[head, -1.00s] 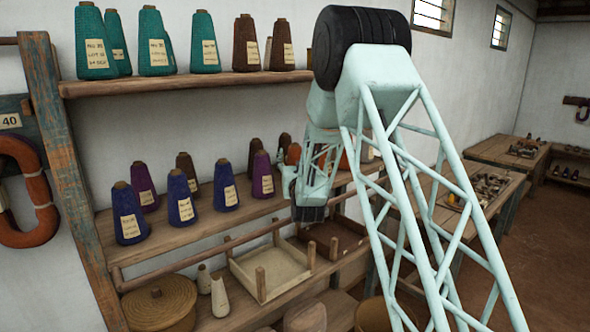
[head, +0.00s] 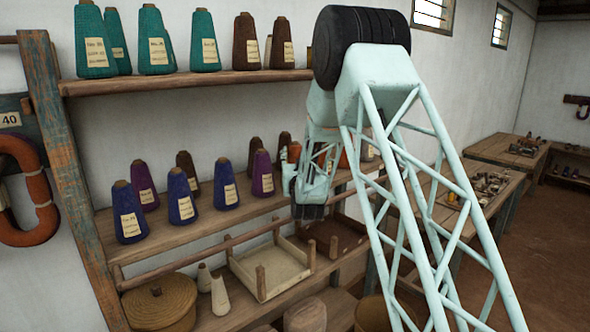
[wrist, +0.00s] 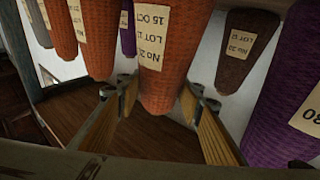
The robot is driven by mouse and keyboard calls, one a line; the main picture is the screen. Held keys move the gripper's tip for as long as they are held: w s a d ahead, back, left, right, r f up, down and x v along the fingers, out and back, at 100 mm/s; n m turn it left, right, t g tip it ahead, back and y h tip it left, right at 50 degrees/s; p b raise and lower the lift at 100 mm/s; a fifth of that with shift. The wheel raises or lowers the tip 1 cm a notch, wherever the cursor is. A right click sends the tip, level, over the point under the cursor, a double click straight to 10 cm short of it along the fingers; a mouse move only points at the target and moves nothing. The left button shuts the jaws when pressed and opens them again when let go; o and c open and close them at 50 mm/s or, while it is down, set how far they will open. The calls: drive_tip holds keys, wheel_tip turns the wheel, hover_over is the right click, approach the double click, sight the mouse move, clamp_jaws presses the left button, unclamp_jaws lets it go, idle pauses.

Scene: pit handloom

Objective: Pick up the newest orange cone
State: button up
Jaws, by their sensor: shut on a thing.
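An orange cone (wrist: 158,92) stands between the two fingers of my gripper (wrist: 163,86) in the wrist view. My gripper is shut on it. Its cream label shows "No 20", a lot number and "15 OCT"; its narrow end points down in that picture. Other orange cones (wrist: 98,45) are at the left of the wrist view, their labels cut off or too slanted to read. In the head view my gripper is largely hidden by my own arm. A bit of an orange cone (head: 294,152) shows beside it, above the middle shelf.
A brown cone (wrist: 245,50) and a purple cone (wrist: 290,110) are close on the right in the wrist view. Several blue, purple and brown cones stand on the middle shelf (head: 205,232), below an upper shelf (head: 150,84) of teal and brown cones.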

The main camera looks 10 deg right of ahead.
sight(295, 146)
drive_tip(key=shift+c, duration=0.7)
drive_tip(key=shift+r, duration=0.2)
drive_tip(key=shift+r, duration=1.45)
drive_tip(key=shift+s+r+b, duration=0.1)
drive_tip(key=shift+b, duration=0.2)
drive_tip(key=s+a+b, duration=0.1)
drive_tip(key=s+a, duration=0.1)
drive_tip(key=s, duration=0.5)
drive_tip(key=s+a+r+b, duration=0.1)
drive_tip(key=s+a, duration=0.1)
drive_tip(key=s, duration=0.6)
drive_tip(key=shift+a+r, duration=0.25)
